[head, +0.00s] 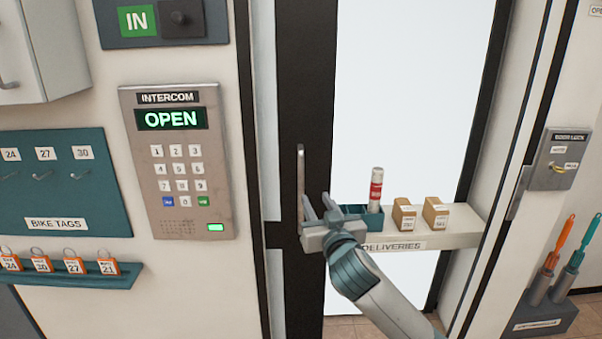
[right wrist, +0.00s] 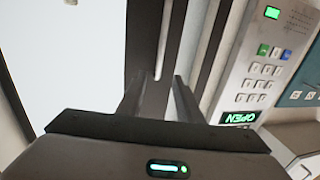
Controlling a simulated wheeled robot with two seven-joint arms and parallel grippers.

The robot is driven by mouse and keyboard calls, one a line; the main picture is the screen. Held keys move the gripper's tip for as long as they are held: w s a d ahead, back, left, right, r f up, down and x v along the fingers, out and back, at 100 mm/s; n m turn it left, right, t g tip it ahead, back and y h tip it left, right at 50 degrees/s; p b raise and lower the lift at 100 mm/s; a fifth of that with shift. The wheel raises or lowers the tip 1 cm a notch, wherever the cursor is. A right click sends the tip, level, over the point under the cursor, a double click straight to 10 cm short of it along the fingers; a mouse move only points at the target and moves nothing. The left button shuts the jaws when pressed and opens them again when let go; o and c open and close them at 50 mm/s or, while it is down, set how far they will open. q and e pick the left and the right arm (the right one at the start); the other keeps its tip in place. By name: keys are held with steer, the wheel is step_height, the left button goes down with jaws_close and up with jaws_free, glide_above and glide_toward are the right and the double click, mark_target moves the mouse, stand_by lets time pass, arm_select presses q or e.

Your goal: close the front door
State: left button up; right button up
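The front door has a pale glass pane (head: 400,110) and a dark stile (head: 305,90) on its left side. A pale strip shows between this stile and the jamb on the left; I cannot tell how far the door stands open. A vertical metal handle (head: 300,165) is on the stile. My right gripper (head: 317,203) is at the handle's lower end. In the right wrist view its two fingers (right wrist: 158,98) are apart, and the handle (right wrist: 166,40) ends between or just beyond their tips. Contact is not clear. My left gripper is not in view.
A deliveries shelf (head: 450,235) crosses before the glass, holding a red-and-white tube (head: 376,190) and small boxes (head: 404,214). The intercom (head: 180,215) reads OPEN. A lock box (head: 562,150) is on the right.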

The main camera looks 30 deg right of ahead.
mark_target(302, 173)
steer(key=shift+w, duration=0.1)
steer(key=p+x, duration=0.5)
steer(key=x, duration=1)
steer(key=shift+w+d, duration=0.2)
steer(key=shift+w, duration=0.15)
steer(key=shift+w+d+f+p, duration=0.1)
steer(key=shift+w+d+p, duration=0.2)
steer(key=shift+w, duration=0.35)
steer(key=shift+c, duration=0.6)
jaws_close()
